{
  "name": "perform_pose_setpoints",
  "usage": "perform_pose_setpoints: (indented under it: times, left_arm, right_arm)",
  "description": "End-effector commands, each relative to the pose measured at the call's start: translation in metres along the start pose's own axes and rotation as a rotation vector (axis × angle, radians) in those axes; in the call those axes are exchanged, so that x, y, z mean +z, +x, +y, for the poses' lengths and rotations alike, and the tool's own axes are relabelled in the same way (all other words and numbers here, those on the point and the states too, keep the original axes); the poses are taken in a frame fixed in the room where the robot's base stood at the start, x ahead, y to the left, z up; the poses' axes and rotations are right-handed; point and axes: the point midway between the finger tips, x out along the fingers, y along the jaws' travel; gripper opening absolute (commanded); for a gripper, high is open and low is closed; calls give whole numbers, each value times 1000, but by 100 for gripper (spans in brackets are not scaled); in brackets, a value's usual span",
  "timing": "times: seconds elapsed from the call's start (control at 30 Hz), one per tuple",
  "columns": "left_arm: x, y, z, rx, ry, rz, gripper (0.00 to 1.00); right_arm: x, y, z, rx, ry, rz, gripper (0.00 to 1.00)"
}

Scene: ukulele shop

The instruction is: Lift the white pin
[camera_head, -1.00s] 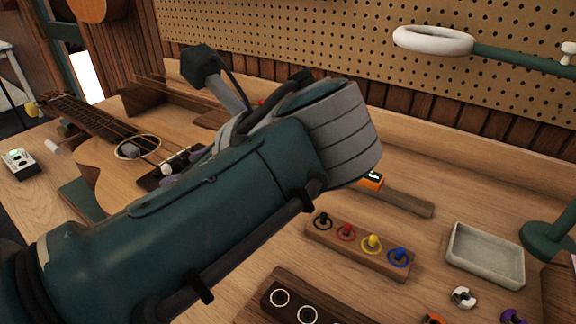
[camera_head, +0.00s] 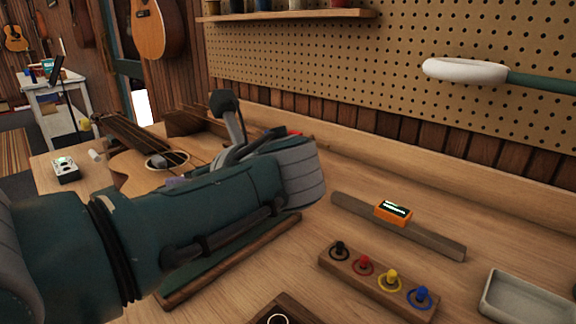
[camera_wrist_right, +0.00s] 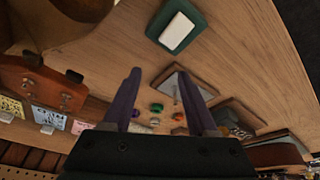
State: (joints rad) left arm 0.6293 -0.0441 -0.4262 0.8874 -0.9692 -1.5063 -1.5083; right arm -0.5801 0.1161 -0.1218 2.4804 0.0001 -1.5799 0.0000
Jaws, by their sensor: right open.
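I cannot clearly make out the white pin now. A small white cylinder (camera_head: 95,155) lies at the bench's far left, beside the ukulele (camera_head: 130,172); I cannot tell whether it is the pin. My left arm covers the ukulele's bridge area. Only a bit of purple of my left gripper (camera_head: 178,182) shows there, so its jaws are hidden. My right gripper (camera_wrist_right: 159,73) is open in the right wrist view, with nothing between its purple fingers. Small green, purple and orange pieces show beyond them.
A wooden strip holds black, red, yellow and blue pegs (camera_head: 391,281). An orange device (camera_head: 394,213) sits on a grey-brown bar (camera_head: 436,242). A pale tray (camera_head: 522,304) is at the right.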

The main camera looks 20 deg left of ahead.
Motion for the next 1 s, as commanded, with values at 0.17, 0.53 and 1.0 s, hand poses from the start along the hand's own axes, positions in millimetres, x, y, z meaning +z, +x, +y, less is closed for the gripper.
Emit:
perform_pose_setpoints:
  times: [0.17, 0.53, 1.0]
  left_arm:
    - [0, 1, 0, 0, -1, 1, 49]
    - [0, 1, 0, 0, -1, 1, 14]
    - [0, 0, 0, 0, -1, 1, 0]
  right_arm:
    - [0, 0, 0, 1, 0, 0, 58]
    - [0, 0, 2, 6, -3, -1, 58]
    - [0, 0, 3, 7, -5, -1, 58]
